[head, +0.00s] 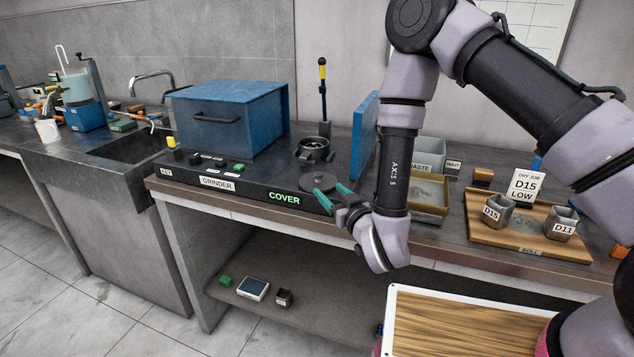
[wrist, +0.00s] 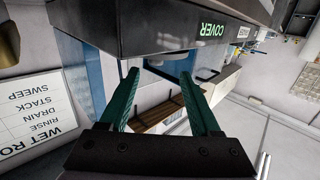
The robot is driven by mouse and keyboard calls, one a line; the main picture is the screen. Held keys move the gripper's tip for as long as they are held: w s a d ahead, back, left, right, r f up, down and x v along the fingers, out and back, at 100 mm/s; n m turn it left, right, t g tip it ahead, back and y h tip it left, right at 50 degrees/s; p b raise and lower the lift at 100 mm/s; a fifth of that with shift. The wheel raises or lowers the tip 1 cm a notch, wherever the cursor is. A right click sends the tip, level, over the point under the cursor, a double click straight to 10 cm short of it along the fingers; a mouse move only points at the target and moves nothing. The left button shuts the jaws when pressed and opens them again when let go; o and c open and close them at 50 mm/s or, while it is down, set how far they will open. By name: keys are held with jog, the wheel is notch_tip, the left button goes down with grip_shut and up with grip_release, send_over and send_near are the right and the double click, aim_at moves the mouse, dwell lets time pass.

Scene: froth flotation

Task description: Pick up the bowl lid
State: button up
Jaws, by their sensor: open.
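The bowl lid (head: 318,180) looks like a dark round disc with a small raised knob. It lies at the front right of the black grinder base (head: 255,180), beside the glowing COVER label. The open grinder bowl (head: 315,148) stands just behind it. My gripper (head: 333,195) has green fingers, open and empty, at the lid's front right edge; I cannot tell whether they touch it. In the wrist view my gripper (wrist: 158,76) shows its two fingers apart, with the COVER-labelled base (wrist: 180,32) ahead of the tips. I cannot make out the lid there.
A blue upright panel (head: 364,135) rises right of the bowl, near my arm. A yellow-rimmed tray (head: 430,209) and a wooden board (head: 488,236) with two cups lie to the right.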

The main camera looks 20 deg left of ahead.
aim_at(320, 176)
jog(key=x, duration=0.4)
jog(key=shift+s+r, duration=0.1)
jog(key=x, duration=0.5)
jog(key=shift+w+r, duration=0.2)
jog(key=shift+w, duration=0.25)
grip_shut()
